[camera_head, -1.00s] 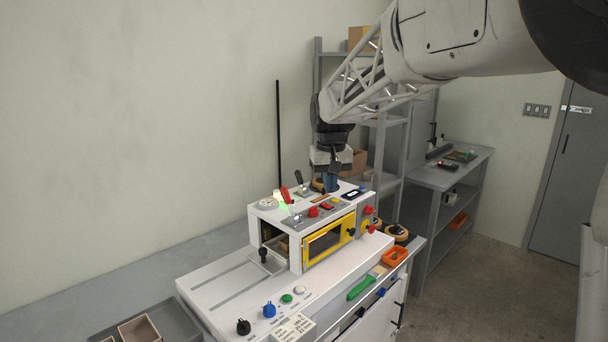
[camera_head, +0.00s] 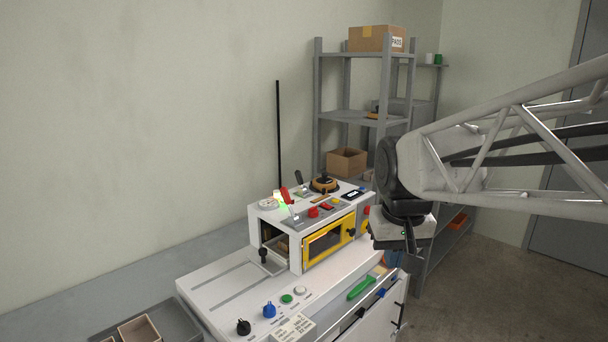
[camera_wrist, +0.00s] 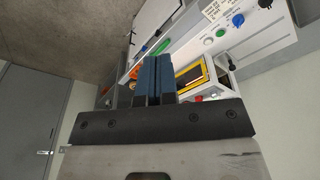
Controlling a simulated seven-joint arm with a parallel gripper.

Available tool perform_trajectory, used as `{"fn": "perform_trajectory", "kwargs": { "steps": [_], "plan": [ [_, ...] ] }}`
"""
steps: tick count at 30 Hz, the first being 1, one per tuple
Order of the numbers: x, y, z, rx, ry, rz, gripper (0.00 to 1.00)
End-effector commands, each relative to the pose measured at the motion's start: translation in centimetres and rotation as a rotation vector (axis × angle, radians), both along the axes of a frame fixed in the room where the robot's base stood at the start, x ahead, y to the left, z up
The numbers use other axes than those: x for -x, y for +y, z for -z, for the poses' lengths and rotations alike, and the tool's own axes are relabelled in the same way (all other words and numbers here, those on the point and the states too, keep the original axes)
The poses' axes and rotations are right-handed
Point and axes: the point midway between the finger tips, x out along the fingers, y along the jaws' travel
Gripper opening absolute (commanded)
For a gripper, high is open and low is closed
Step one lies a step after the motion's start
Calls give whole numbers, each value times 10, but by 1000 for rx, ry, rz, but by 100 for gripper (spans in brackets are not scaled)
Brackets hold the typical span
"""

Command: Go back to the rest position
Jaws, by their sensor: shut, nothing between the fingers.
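My gripper (camera_head: 400,262) hangs at the right side of the white box former (camera_head: 288,262) in the head view, apart from its top controls. In the wrist view my gripper's blue fingers (camera_wrist: 153,78) are together with nothing between them. The machine's yellow-framed window (camera_head: 329,240) is closed-looking and faces front. It also shows in the wrist view (camera_wrist: 190,77). Red, black and orange controls sit on the machine's top. My arm covers part of the machine's right end and the orange tray there.
A grey shelf rack (camera_head: 318,100) with cardboard boxes (camera_head: 376,39) stands behind. A green-handled tool (camera_head: 361,288) lies on the machine's front ledge. A grey tray (camera_head: 180,318) is at the lower left. A door (camera_head: 572,205) is at the right. Floor at the right front is clear.

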Motion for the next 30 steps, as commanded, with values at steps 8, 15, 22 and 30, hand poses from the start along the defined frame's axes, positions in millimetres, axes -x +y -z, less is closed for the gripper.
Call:
{"fn": "perform_trajectory", "kwargs": {
  "steps": [8,15,22,30],
  "plan": [
    [75,-16,30,-1,-30,37,0],
    [128,-24,59,-2,-53,64,0],
    [150,-27,73,-2,-62,75,0],
    [152,-27,75,-2,-63,76,0]
  ]
}}
